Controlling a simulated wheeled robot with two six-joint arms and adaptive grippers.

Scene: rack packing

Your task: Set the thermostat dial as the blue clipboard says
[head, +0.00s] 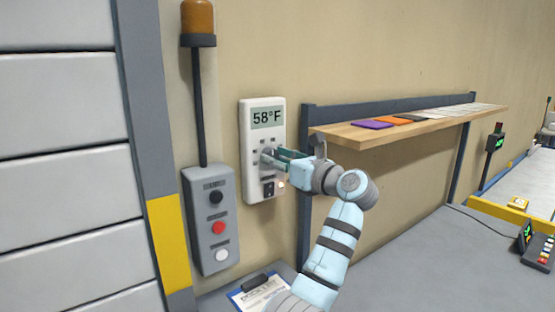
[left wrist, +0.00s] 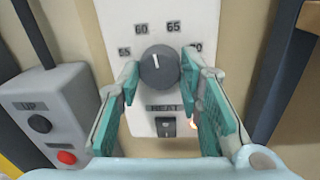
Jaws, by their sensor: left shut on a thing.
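The white thermostat (head: 279,149) hangs on the wall, and its display (head: 267,118) reads 58°F. In the left wrist view its dark grey dial (left wrist: 159,70) has a white mark pointing up and slightly left, towards the 60 side between the 60 and 65 labels. My left gripper (head: 272,157) is shut on the dial, one teal finger on each side; it also shows in the left wrist view (left wrist: 162,80). The blue clipboard (head: 236,300) lies on the grey surface below, partly covered by my left arm; its small writing is unreadable. My right gripper is out of view.
A grey button box (head: 211,230) with black, red and white buttons is left of the thermostat. A black rocker switch (left wrist: 166,127) sits below the dial under the word HEAT. A wooden shelf (head: 400,131) with several coloured items juts out at the right.

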